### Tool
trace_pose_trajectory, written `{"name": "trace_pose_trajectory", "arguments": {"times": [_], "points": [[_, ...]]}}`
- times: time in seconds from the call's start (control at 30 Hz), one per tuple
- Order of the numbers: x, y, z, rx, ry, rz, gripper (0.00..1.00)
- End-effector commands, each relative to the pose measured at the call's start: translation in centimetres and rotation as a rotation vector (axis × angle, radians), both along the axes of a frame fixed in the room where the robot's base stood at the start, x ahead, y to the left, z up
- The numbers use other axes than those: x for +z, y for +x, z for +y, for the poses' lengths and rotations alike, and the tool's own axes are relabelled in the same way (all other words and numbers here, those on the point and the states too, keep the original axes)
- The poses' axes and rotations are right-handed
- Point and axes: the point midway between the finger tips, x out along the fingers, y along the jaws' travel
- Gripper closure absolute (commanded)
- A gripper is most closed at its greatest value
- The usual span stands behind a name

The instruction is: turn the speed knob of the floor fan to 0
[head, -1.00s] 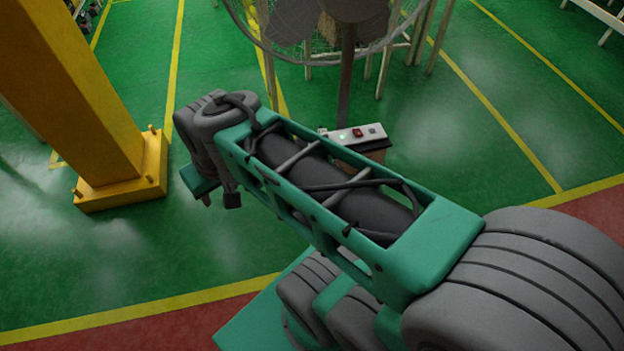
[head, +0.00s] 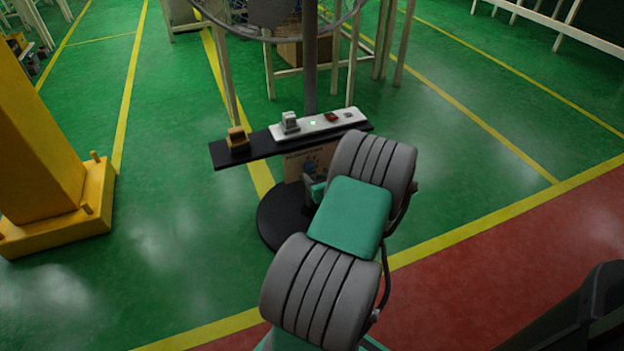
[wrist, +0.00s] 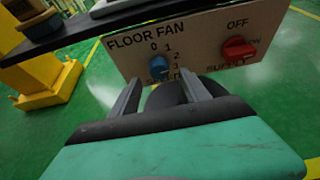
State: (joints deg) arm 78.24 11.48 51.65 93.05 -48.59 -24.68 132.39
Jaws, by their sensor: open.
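The floor fan's panel (wrist: 200,38) fills the upper wrist view, lettered FLOOR FAN. Its blue speed knob (wrist: 158,67) sits below the marks 0 and 1 and left of 2 and 3; I cannot tell which mark it points to. A red supply switch (wrist: 238,48) is to its right, between OFF and ON lettering. My gripper (wrist: 162,92) is open and empty, its fingers either side of the knob in the picture; contact is not clear. In the head view the panel (head: 296,165) is partly hidden by my arm, which also hides most of the gripper.
Above the panel a black shelf (head: 222,155) carries a brown block (head: 237,140) and a white strip (head: 332,126) with a green light. The fan's round black base (head: 272,215) stands on the green floor. A yellow post (head: 45,215) is at left. Open floor lies between.

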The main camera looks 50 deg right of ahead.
Motion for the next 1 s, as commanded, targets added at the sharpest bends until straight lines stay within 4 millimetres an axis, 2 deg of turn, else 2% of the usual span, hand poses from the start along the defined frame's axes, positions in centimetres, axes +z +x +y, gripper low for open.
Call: {"name": "trace_pose_trajectory", "arguments": {"times": [0.03, 0.2, 0.53, 1.0], "points": [[-0.8, 1.0, -0.4, 0.005, -0.003, 0.002, 0.46], [-1.7, 3.1, -1.7, 0.004, -0.003, 0.003, 0.46], [-1.7, 3.7, -2.1, 0.003, -0.003, 0.003, 0.46], [-1.7, 3.6, -2.1, 0.003, -0.003, 0.004, 0.84]]}}
